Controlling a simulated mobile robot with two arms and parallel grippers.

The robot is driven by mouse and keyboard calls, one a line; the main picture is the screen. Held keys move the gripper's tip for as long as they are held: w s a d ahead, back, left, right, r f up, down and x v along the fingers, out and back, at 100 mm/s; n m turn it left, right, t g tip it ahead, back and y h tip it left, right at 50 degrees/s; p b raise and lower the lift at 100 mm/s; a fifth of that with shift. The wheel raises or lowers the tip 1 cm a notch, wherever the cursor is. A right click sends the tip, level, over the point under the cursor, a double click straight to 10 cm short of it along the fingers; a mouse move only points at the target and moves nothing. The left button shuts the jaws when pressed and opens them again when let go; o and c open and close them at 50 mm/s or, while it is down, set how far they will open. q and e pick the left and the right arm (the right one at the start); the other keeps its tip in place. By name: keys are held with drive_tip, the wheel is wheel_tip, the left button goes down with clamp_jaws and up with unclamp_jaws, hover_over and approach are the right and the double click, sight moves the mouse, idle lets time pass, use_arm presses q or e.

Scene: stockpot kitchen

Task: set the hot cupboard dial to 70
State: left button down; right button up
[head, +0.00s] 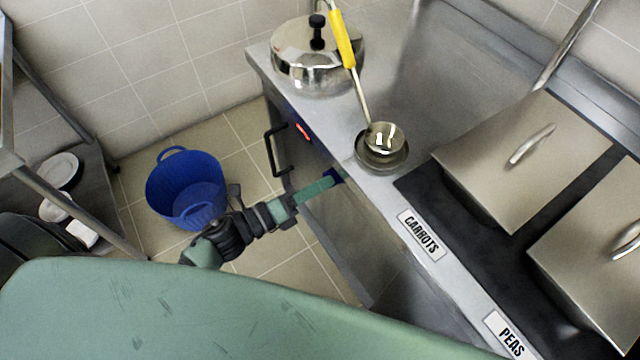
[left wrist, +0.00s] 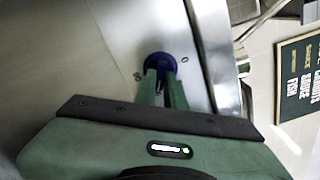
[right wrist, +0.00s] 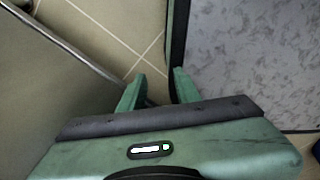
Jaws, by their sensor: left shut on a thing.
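The blue dial (head: 334,176) is on the front face of the steel hot cupboard (head: 350,215), just under the counter edge. It also shows in the left wrist view (left wrist: 160,60), with small marks on the panel around it that are too small to read. My left gripper (head: 325,182) is shut on the dial, one finger on each side. A red lit display (head: 303,131) is on the same front, left of the dial; I cannot read its digits. My right gripper (right wrist: 158,86) is open and empty in the right wrist view.
A black handle (head: 272,152) sticks out from the cupboard front. A ladle (head: 362,98) rests in a small bowl on the counter, near a lidded pot (head: 300,65). A blue bucket (head: 185,190) stands on the floor. Lidded pans are at the right.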

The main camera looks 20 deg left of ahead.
use_arm(q)
drive_tip(key=shift+f, duration=0.1)
drive_tip(key=c, duration=1.5)
unclamp_jaws()
drive_tip(key=shift+s, duration=0.1)
drive_tip(key=v, duration=0.7)
drive_tip(key=shift+s+a, duration=0.25)
drive_tip(key=shift+s, duration=0.05)
